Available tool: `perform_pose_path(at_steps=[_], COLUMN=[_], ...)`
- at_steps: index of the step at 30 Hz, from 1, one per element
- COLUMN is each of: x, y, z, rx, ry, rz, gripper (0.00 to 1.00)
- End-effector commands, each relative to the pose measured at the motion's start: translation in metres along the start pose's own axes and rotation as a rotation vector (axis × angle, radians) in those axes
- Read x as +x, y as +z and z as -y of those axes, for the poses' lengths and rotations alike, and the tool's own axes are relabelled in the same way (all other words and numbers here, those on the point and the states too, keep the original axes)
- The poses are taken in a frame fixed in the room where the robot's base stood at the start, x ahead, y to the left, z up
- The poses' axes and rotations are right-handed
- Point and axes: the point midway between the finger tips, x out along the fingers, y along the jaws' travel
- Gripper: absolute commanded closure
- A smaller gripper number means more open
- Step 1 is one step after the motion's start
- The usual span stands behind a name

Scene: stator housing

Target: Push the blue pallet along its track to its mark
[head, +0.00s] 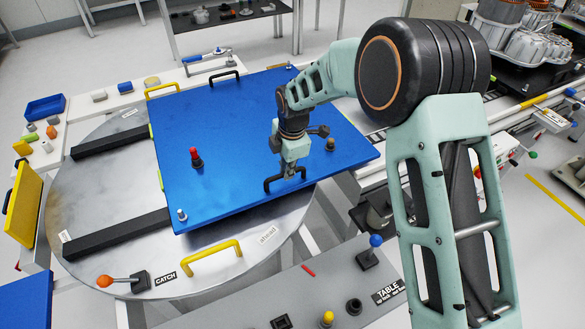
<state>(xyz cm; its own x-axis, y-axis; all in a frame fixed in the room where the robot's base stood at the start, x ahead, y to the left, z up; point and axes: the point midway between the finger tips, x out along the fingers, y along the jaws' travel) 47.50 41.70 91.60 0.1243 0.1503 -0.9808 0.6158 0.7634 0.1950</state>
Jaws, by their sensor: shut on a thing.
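The blue pallet (230,120) is a large flat plate. It lies partly over a round grey metal table (215,260) and reaches past its right side toward the conveyor. Two black rails (118,236) show on the table to the left of the pallet. My gripper (286,176) is shut on a black handle (270,184) near the pallet's front right edge. The arm hides part of the pallet's right side. Small white labels (267,235) lie on the table; I cannot tell which marks the pallet's place.
A red-topped peg (196,157) and a few small knobs stand on the pallet. A yellow handle (212,258) and an orange-tipped catch lever (122,281) sit at the table's front. A grey panel (250,305) with several knobs is in front. Stator parts (515,35) stand at the back right.

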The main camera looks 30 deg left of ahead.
Motion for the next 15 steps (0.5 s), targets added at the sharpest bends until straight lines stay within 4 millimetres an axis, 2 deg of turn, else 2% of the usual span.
perform_pose_path(at_steps=[1,15], x=[0.002,0.002], y=[-0.016,-0.129], z=[-0.001,0.001], rx=[-0.006,-0.007], ry=[0.002,0.000], rz=[-0.007,-0.008], gripper=[1.00,1.00])
